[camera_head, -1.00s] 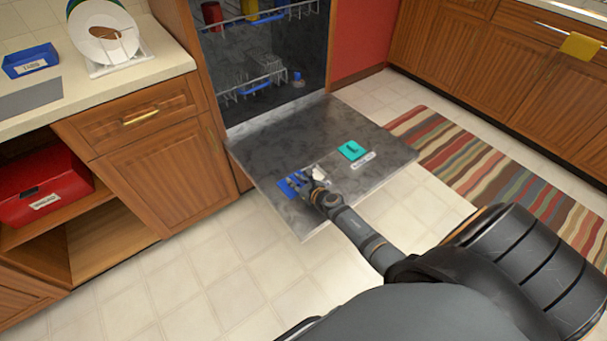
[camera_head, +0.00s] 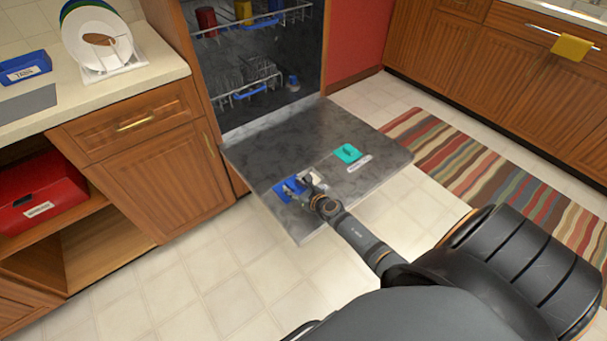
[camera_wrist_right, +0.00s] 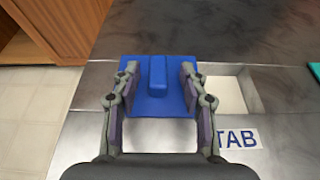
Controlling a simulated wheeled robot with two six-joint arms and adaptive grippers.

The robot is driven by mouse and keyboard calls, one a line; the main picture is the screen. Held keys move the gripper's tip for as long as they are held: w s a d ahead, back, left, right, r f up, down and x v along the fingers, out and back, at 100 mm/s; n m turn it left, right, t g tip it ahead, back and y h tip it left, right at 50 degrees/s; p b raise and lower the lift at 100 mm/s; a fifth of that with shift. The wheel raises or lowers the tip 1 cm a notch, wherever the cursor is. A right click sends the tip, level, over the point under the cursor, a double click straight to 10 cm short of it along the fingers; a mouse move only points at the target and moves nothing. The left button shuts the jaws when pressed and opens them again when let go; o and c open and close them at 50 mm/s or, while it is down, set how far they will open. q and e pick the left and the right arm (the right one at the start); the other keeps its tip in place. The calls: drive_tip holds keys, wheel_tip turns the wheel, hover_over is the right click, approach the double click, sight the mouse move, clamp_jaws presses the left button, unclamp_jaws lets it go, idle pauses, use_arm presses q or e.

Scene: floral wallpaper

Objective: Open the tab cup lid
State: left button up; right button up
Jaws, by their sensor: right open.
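The blue lid (camera_head: 287,189) lies on the lowered dishwasher door (camera_head: 262,160), near its front left. In the right wrist view the lid (camera_wrist_right: 143,103) has a raised rib, with a white recess (camera_wrist_right: 229,95) beside it on the right. White also shows below the lid's near edge. A "TAB" label (camera_wrist_right: 238,139) sits below the recess. My right gripper (camera_head: 307,185) is at the lid. In the wrist view its open fingers (camera_wrist_right: 158,72) stand on either side of the rib, with gaps to it. Whether the fingertips touch the lid is unclear. My left gripper is out of view.
A teal lid (camera_head: 347,153) with a label sits farther right on the door. Dishwasher racks (camera_head: 250,90) stand behind it. Wooden cabinets (camera_head: 150,180) border the door at left. A striped rug (camera_head: 480,155) and open floor (camera_head: 215,275) lie around it.

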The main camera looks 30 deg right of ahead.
drive_tip(key=v, duration=0.9)
drive_tip(key=shift+s, duration=0.15)
drive_tip(key=shift+s+r, duration=0.25)
drive_tip(key=shift+s, duration=0.15)
